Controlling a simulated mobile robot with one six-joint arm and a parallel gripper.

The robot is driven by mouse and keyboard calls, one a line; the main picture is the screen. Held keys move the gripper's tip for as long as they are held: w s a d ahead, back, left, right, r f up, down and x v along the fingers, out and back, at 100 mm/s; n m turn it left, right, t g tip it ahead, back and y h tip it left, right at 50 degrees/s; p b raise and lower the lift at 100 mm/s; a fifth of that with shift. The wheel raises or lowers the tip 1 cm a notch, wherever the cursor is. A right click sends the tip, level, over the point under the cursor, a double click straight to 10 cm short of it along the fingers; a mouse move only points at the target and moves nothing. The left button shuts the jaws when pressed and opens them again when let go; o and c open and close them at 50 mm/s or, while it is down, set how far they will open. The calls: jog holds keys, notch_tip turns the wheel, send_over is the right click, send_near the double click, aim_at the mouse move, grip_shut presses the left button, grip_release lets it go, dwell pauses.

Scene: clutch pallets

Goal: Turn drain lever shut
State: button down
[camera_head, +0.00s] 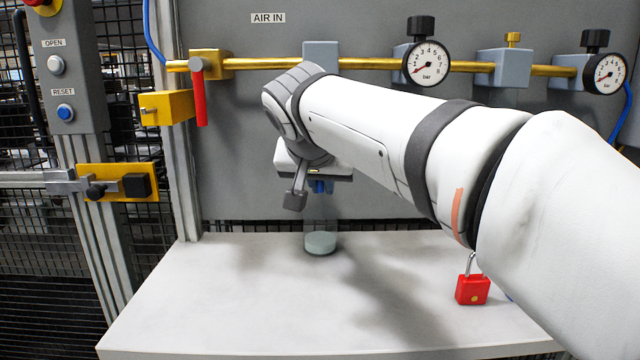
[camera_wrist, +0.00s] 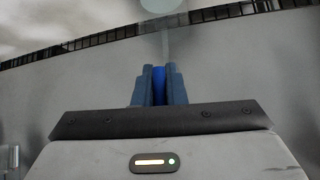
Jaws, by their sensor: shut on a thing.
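My gripper (camera_head: 320,186) is in front of the panel, under the brass pipe line and above the table. In the wrist view its two dark blue fingers (camera_wrist: 158,86) are closed around a bright blue piece (camera_wrist: 159,84), which looks like the drain lever. Only a narrow strip of it shows between the fingers, so its angle cannot be told. In the head view my arm and wrist hide most of the parts around the lever. A faint clear column stands below the gripper, over a pale green round base (camera_head: 320,243) on the table.
A red lever (camera_head: 199,97) hangs from the brass valve at left, beside a yellow block (camera_head: 166,107). Pressure gauges (camera_head: 427,63) sit along the pipe at right. A red padlock (camera_head: 473,289) lies on the white table (camera_head: 230,315) below my arm. The table's front left is clear.

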jog(key=shift+w+r, duration=0.1)
jog(key=shift+r, duration=0.35)
jog(key=c, duration=1.8)
grip_release()
jog(key=o, duration=0.3)
jog(key=shift+w+f, duration=0.1)
jog(key=shift+f, duration=0.15)
jog(key=p+v, duration=0.2)
jog(key=v, duration=0.6)
jog(key=shift+f, duration=0.1)
jog(key=shift+c, duration=0.4)
